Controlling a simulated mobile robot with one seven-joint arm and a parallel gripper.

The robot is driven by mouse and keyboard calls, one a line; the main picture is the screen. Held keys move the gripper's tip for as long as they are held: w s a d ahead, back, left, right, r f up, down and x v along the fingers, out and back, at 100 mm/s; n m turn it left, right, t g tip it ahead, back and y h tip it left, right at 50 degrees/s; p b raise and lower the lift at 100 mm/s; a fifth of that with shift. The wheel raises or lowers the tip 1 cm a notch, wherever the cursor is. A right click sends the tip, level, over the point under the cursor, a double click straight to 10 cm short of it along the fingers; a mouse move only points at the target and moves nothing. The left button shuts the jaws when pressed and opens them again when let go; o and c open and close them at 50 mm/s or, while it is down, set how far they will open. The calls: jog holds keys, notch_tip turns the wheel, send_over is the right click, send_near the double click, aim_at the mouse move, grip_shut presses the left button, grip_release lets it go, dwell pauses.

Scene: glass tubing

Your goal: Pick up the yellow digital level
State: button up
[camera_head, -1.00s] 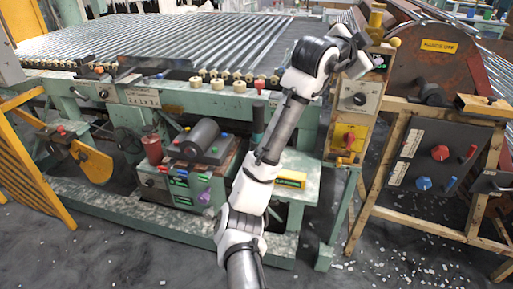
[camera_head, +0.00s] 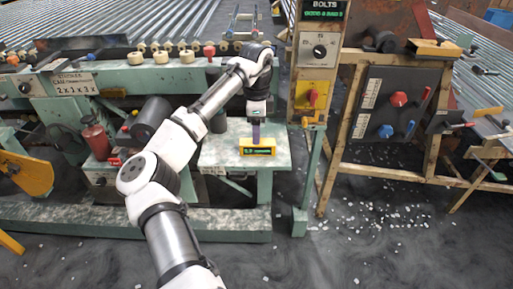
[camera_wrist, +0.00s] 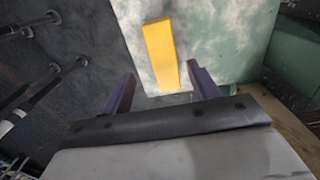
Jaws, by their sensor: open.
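The yellow digital level (camera_head: 262,152) lies on a small pale, speckled green shelf (camera_head: 222,150) at the front of the machine. Its dark face with a green display points toward the head camera. My gripper (camera_head: 256,138) points straight down just over the level, purple fingers lowest. In the wrist view, my gripper (camera_wrist: 161,73) is open and empty. There the level (camera_wrist: 160,48) shows as a yellow bar lying ahead of the fingertips, roughly in line with the gap between them. Whether the fingertips touch it cannot be told.
A dark cylinder (camera_head: 151,115) and a red canister (camera_head: 95,138) stand to the left. A control post (camera_head: 312,85) with a red switch and a wooden frame (camera_head: 345,140) stand to the right.

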aim_at(257, 147)
jog(key=f, duration=0.6)
jog(key=shift+w+d+f, duration=0.2)
jog(key=shift+w, duration=0.05)
jog(key=c, duration=1.3)
